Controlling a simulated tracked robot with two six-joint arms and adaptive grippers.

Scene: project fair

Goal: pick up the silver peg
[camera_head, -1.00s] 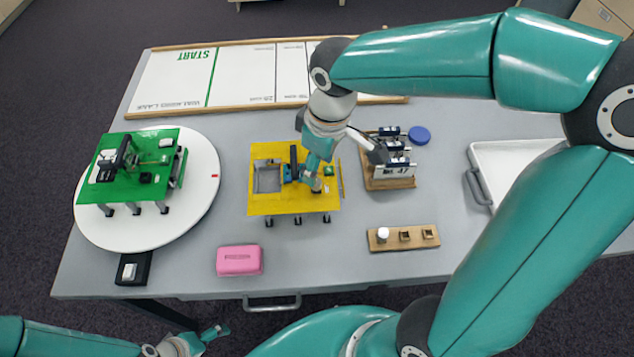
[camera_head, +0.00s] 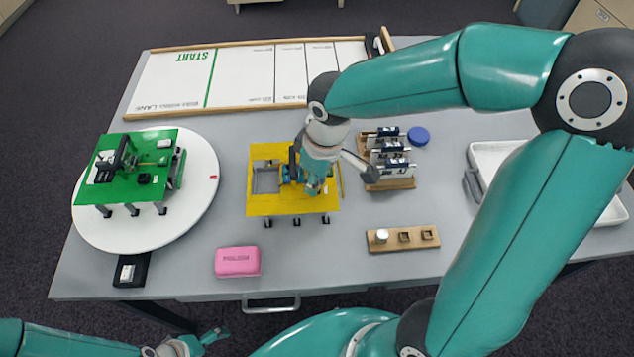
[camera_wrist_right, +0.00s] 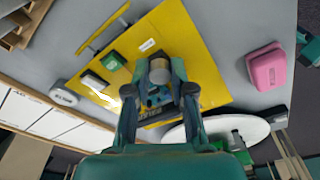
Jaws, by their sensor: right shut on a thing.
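The silver peg (camera_wrist_right: 159,72) shows in the right wrist view as a short grey cylinder between my right fingertips, over the yellow board (camera_wrist_right: 205,60). My right gripper (camera_wrist_right: 160,88) is shut on it. In the head view my right gripper (camera_head: 314,186) is low over the right part of the yellow board (camera_head: 262,206); the peg is hidden there by the fingers and wrist. I cannot tell whether the peg still touches the board. My left gripper (camera_head: 208,339) is at the bottom left, off the table, its opening unclear.
A wooden block (camera_head: 415,244) holds a white peg (camera_head: 382,235) and two empty square holes. A rack of small boards (camera_head: 392,160) stands right of the yellow board. A pink case (camera_head: 238,261) lies in front. A green board (camera_head: 128,181) stands on the white turntable (camera_head: 205,205).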

